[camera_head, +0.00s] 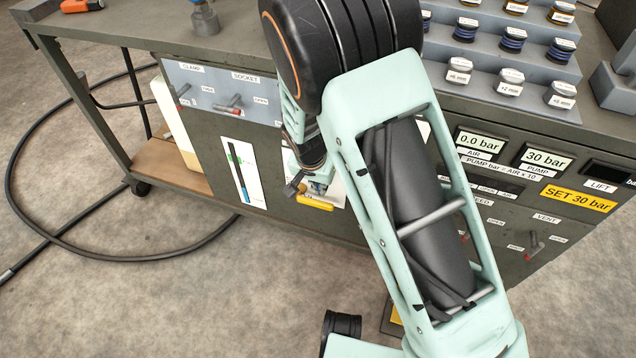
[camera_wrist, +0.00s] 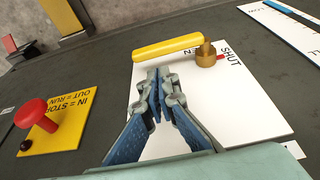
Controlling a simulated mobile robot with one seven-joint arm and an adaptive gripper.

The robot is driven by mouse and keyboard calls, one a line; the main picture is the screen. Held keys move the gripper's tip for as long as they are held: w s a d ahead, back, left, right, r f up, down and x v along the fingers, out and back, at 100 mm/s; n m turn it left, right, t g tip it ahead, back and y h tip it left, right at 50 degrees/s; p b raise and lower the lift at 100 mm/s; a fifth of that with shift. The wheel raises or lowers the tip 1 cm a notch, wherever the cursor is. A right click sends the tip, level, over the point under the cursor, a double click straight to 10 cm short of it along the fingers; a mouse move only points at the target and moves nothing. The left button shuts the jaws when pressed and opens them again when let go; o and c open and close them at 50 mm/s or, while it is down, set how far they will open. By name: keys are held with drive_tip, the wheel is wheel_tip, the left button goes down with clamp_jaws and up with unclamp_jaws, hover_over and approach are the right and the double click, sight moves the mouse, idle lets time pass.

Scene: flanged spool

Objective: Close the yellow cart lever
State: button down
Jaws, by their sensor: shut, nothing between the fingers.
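The yellow lever (camera_wrist: 165,47) is a round bar on a brass pivot (camera_wrist: 206,56), mounted on a white plate (camera_wrist: 240,105). In the wrist view it extends left from the pivot. The word SHUT and a red mark are right of the pivot; another label at the plate's left edge is mostly hidden. The lever also shows in the head view (camera_head: 316,203), low on the cart's front. My gripper (camera_wrist: 158,74) is shut and empty, its tips just below the lever's middle in the wrist view. I cannot tell whether they touch it. In the head view my gripper (camera_head: 294,188) is beside the lever, partly hidden.
A red knob (camera_wrist: 31,112) on a yellow plate stands out left in the wrist view. The clamp and socket panel (camera_head: 222,92) has red-tipped levers. A hose (camera_head: 50,232) loops on the floor. Floor in front of the cart is mostly clear.

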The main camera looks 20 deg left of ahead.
sight(323, 202)
drive_tip(key=shift+f+b, duration=0.5)
drive_tip(key=shift+f, duration=1.3)
drive_tip(key=shift+s+d+f+b, duration=0.1)
drive_tip(key=shift+d+f+b, duration=0.1)
drive_tip(key=shift+f, duration=0.15)
drive_tip(key=shift+d+f+b, duration=0.1)
drive_tip(key=shift+f+b, duration=0.1)
drive_tip(key=shift+f, duration=0.1)
